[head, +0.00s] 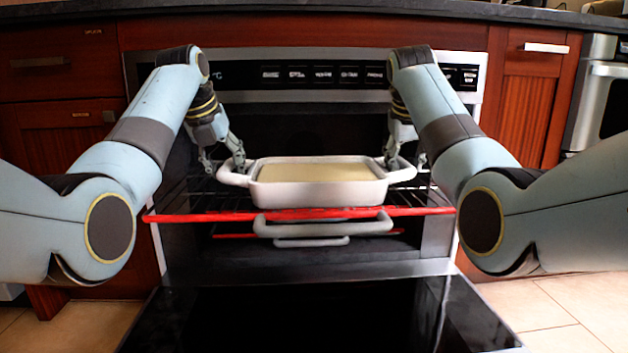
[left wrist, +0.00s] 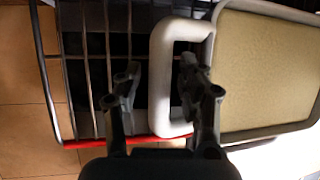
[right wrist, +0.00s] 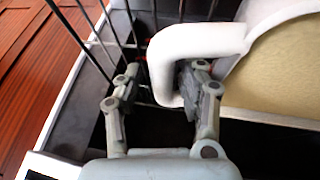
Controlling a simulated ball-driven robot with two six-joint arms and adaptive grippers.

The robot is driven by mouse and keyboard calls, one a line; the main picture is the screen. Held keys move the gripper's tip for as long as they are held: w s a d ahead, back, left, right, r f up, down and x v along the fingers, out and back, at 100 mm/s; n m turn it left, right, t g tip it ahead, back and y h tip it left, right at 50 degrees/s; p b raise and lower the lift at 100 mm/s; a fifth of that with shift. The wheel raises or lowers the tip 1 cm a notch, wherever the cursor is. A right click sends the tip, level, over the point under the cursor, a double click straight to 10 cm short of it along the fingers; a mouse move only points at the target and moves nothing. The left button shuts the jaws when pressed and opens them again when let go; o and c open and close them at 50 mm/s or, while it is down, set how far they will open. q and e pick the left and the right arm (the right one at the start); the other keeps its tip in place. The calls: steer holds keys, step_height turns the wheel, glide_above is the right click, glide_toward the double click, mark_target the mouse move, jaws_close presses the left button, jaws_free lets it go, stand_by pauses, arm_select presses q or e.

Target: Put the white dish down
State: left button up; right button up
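The white dish (head: 318,195) is a rectangular baking dish with a loop handle at each end and a pale yellow filling. It appears level and resting on the wire oven rack (head: 200,202), just behind the rack's red front edge. My left gripper (head: 222,166) is open around the bar of the left handle (left wrist: 161,85), one finger inside the loop and one outside. My right gripper (head: 404,163) is open around the bar of the right handle (right wrist: 160,70) in the same way. Gaps show between the outer fingers and the bars. The dish's underside is hidden.
The oven door (head: 320,318) is folded down in front. Grey handles (head: 322,226) of lower racks show below the red edge. Oven side walls stand close on both sides of the rack, and the control panel (head: 325,75) is above. Wooden cabinets flank the oven.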

arm_select(q)
steer(key=v, duration=0.7)
steer(key=shift+r, duration=0.2)
arm_select(e)
steer(key=v, duration=1.2)
arm_select(q)
steer(key=shift+s, duration=0.1)
